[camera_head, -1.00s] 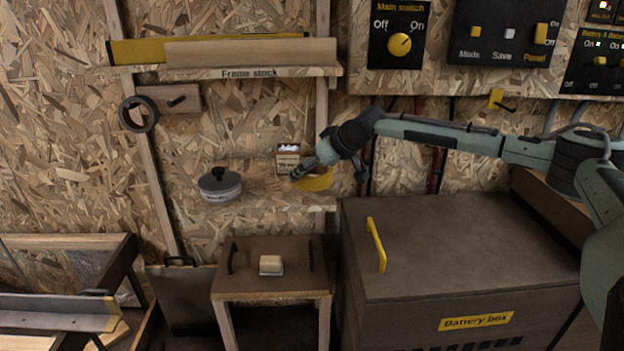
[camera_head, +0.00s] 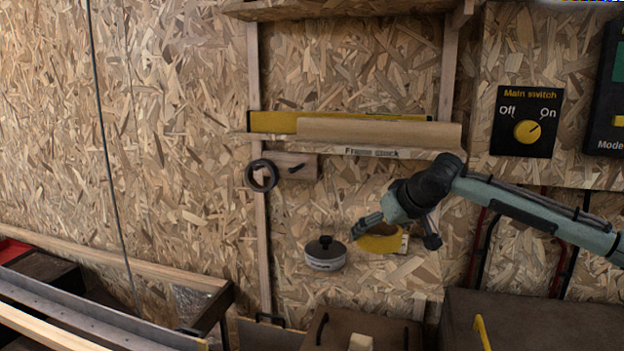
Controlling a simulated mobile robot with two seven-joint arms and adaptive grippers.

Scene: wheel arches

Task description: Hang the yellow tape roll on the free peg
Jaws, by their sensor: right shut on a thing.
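My right gripper (camera_head: 357,232) is shut on the yellow tape roll (camera_head: 380,243), which is partly covered by the gripper and wrist. The roll is in front of the wall, right of the round pot. A small wooden board (camera_head: 311,172) on the wall bears two pegs. A black tape roll (camera_head: 262,175) hangs at its left end. The free peg (camera_head: 297,168) sticks out from the board just right of that black roll, above and left of my right gripper. My left gripper is not in view.
A small pale card (camera_head: 404,242) is behind the roll. The frame stock shelf (camera_head: 420,150) juts out above my gripper. A main switch panel (camera_head: 526,120) is at right.

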